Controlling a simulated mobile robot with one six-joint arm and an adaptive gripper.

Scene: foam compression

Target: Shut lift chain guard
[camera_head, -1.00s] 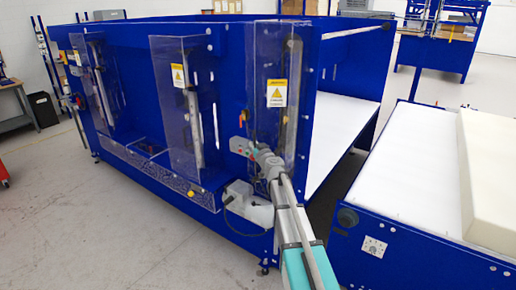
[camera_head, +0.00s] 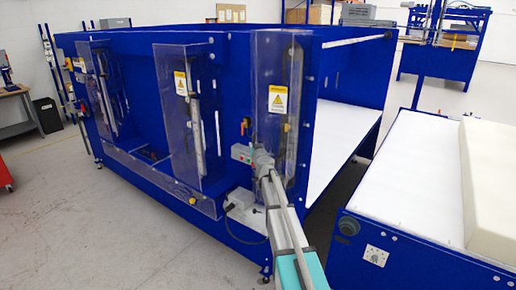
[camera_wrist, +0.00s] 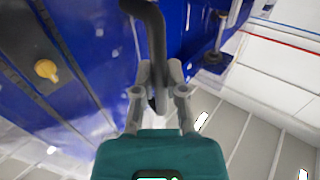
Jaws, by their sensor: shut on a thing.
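Clear guards with yellow warning labels stand on the front of the blue machine: a middle guard (camera_head: 180,125) and a right guard (camera_head: 275,75). Another clear guard (camera_head: 98,90) is at the left end. I cannot tell from the labels which is the lift chain guard. In the wrist view my gripper (camera_wrist: 159,78) is shut on a dark curved handle (camera_wrist: 155,25), with one finger on each side of it. In the head view my arm reaches to the lower part of the right guard, and the fingers are hidden there.
A low clear cover with a yellow knob (camera_head: 193,201) runs along the machine's lower front. A white conveyor table (camera_head: 415,170) with a foam block (camera_head: 493,185) stands to the right, close to my arm. Open floor (camera_head: 90,225) lies front left.

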